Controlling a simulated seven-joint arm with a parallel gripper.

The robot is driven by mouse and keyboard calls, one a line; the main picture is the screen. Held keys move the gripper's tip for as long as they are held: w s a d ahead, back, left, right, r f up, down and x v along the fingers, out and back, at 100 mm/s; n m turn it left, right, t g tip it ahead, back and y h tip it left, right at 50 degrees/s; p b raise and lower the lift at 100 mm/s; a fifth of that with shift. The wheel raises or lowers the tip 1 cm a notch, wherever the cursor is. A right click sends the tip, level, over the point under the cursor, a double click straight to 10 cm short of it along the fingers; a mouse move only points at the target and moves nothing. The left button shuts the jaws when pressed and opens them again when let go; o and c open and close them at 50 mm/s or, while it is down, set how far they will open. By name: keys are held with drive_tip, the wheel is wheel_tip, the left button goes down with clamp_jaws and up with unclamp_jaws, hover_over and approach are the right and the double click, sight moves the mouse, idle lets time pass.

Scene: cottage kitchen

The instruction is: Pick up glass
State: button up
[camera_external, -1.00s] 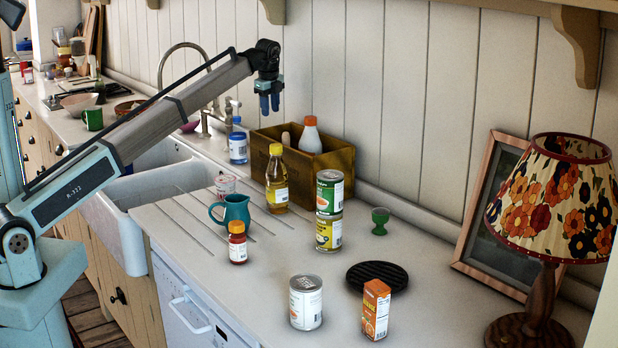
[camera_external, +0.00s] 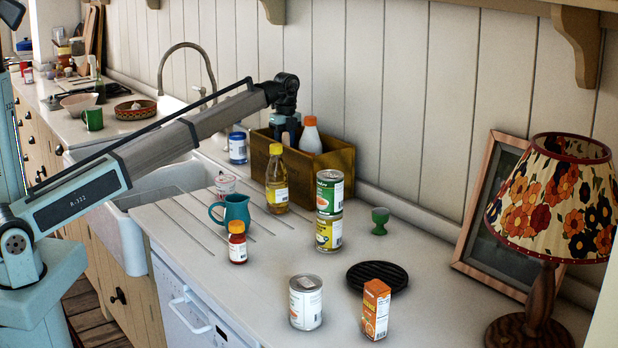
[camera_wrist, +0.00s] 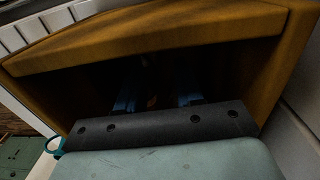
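My gripper (camera_external: 284,128) points down into the left part of the wooden crate (camera_external: 335,160) at the back wall. The crate's front hides its fingertips in the external view. In the wrist view my gripper (camera_wrist: 157,98) shows two blue fingers, spread apart inside the dark crate. A small, dim, pinkish shape (camera_wrist: 152,101) lies between them; I cannot tell what it is. No plain drinking glass is clear in either view. A small clear cup with red print (camera_external: 226,184), perhaps glass, stands on the counter in front of the crate, apart from my gripper.
A white bottle with an orange cap (camera_external: 309,136) stands in the crate's right part. An oil bottle (camera_external: 276,180) stands close in front of it. A teal jug (camera_external: 233,213), stacked cans (camera_external: 329,210) and a green egg cup (camera_external: 380,221) stand nearby. The front counter has clear patches.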

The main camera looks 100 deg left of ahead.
drive_tip(key=shift+s+d+f, duration=0.1)
drive_tip(key=shift+s+f, duration=0.1)
drive_tip(key=shift+f, duration=1.3)
drive_tip(key=shift+s+d+f, duration=0.1)
drive_tip(key=shift+s+f, duration=0.1)
drive_tip(key=shift+f, duration=1.25)
drive_tip(key=shift+c, duration=0.3)
clamp_jaws()
